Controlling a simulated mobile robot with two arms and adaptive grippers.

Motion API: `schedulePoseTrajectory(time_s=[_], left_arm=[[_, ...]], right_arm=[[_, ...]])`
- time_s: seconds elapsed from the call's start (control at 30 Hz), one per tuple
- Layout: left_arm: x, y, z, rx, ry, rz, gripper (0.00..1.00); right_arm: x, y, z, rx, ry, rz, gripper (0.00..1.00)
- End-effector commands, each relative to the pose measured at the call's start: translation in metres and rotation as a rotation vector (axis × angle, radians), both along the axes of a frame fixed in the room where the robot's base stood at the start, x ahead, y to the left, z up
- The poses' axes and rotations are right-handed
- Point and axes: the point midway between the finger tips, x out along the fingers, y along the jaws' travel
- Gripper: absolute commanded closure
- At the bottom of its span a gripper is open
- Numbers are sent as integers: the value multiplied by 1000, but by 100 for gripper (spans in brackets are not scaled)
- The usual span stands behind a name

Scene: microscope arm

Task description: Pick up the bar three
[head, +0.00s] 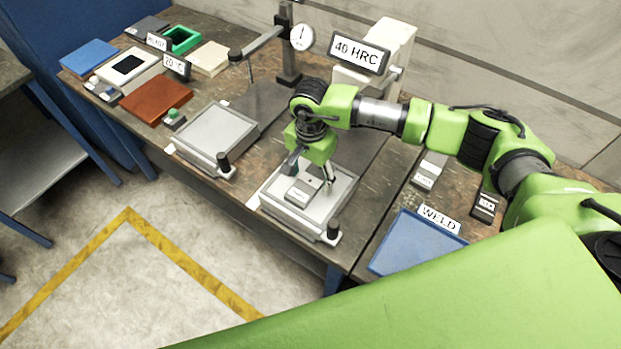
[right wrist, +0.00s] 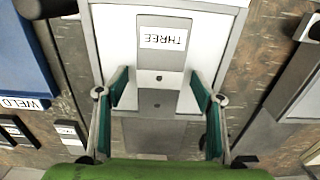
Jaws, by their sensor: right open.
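Bar three is a grey bar with a white label reading THREE (right wrist: 162,65). It lies flat on a light grey plate (right wrist: 110,35) in the right wrist view, and in the head view the bar (head: 301,193) lies on the same plate (head: 274,200). My right gripper (head: 309,175) is low over the plate. In the right wrist view its two fingers (right wrist: 160,92) are open, one on each side of the bar. I cannot tell whether they touch it. My left gripper is not in view.
A similar plate device (head: 212,130) stands to the left. A 40 HRC sign (head: 359,53) and a dial gauge (head: 301,37) stand behind. A blue WELD tray (head: 412,245) and small labelled blocks (head: 484,207) lie to the right. Coloured trays (head: 157,99) fill the far left.

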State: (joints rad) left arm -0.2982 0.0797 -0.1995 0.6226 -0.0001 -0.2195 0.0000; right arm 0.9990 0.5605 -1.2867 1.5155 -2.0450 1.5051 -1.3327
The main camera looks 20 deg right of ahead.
Motion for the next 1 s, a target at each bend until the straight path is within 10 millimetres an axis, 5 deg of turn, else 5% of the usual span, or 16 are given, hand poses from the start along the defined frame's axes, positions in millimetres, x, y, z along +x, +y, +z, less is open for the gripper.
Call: schedulePoseTrajectory(time_s=[0.1,0.33,0.77,1.0], left_arm=[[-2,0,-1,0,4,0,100],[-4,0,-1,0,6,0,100],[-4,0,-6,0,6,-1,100],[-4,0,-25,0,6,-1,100]], right_arm=[[0,0,0,0,0,0,42],[0,0,0,0,0,0,100],[2,1,7,4,-6,1,100],[3,1,28,4,-10,2,100]])
